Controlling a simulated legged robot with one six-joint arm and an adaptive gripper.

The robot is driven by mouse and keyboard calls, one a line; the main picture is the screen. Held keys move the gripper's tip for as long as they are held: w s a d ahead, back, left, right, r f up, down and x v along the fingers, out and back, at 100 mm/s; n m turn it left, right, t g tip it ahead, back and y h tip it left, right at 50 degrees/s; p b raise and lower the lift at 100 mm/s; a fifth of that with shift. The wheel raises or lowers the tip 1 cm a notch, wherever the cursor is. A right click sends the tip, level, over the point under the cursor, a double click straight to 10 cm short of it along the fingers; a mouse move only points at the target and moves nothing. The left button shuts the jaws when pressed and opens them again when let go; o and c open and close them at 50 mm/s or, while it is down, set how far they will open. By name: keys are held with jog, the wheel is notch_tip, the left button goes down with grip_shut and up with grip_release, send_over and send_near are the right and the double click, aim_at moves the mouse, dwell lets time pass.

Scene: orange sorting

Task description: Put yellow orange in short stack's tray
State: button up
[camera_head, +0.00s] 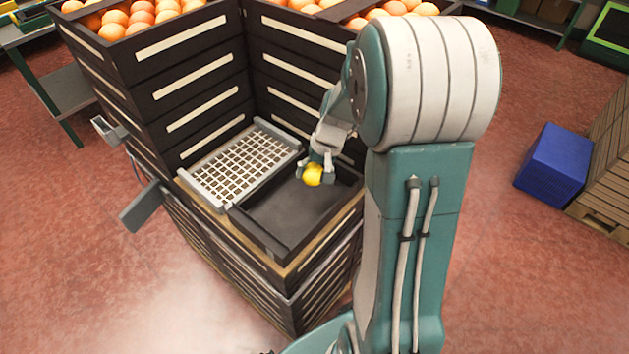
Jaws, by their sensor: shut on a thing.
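The yellow orange (312,175) is held in my gripper (314,174), which is shut on it. Both are over the right part of the dark tray (278,222) on top of the short stack (290,305). I cannot tell whether the orange touches the tray floor. The tray looks otherwise empty. Part of the tray's right side is hidden behind my arm.
A white grid rack (245,165) lies beside the tray on its left. Taller black crate stacks (205,85) filled with oranges rise behind and left. A blue bin (554,163) and wooden pallets (608,150) stand at the right. The red floor is clear in front.

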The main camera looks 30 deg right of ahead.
aim_at(311, 189)
jog(key=w+f, duration=0.1)
jog(key=w+d+f, duration=0.1)
jog(key=f, duration=0.1)
jog(key=shift+d, duration=0.15)
jog(key=shift+f, duration=1.55)
jog(key=o, duration=1)
jog(key=shift+f, duration=0.1)
jog(key=shift+o, duration=0.2)
